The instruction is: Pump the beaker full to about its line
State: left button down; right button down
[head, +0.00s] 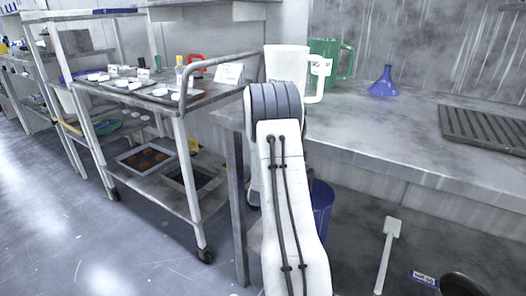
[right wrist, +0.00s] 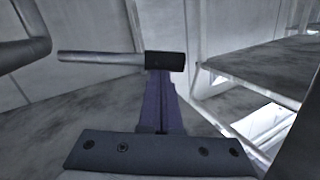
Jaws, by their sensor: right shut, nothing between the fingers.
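A white jug (head: 287,66) with a handle stands at the back of the bench, partly hidden by my arm. A green jug (head: 343,66) stands just right of it, with a white label between them. I cannot tell whether either one is the beaker, and no fill line or liquid shows. In the right wrist view my right gripper (right wrist: 160,95) is shut and empty. A grey rod with a black end (right wrist: 100,58) lies across the view at its tips; I cannot tell whether they touch or whether it is the pump. My left gripper is not in view.
A blue funnel (head: 383,84) and a dark ribbed mat (head: 490,131) are on the grey bench (head: 400,140). A blue bin (head: 322,206) is below it. A wheeled cart (head: 160,90) with trays stands left. The bench between funnel and front edge is clear.

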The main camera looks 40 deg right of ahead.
jog(key=shift+w+f, duration=0.15)
jog(key=shift+f, duration=0.25)
notch_tip(320, 180, up, 5)
jog(key=s+p, duration=0.1)
jog(key=p, duration=0.3)
jog(key=v, duration=1)
jog(key=shift+a+f, duration=0.15)
jog(key=shift+f, duration=0.4)
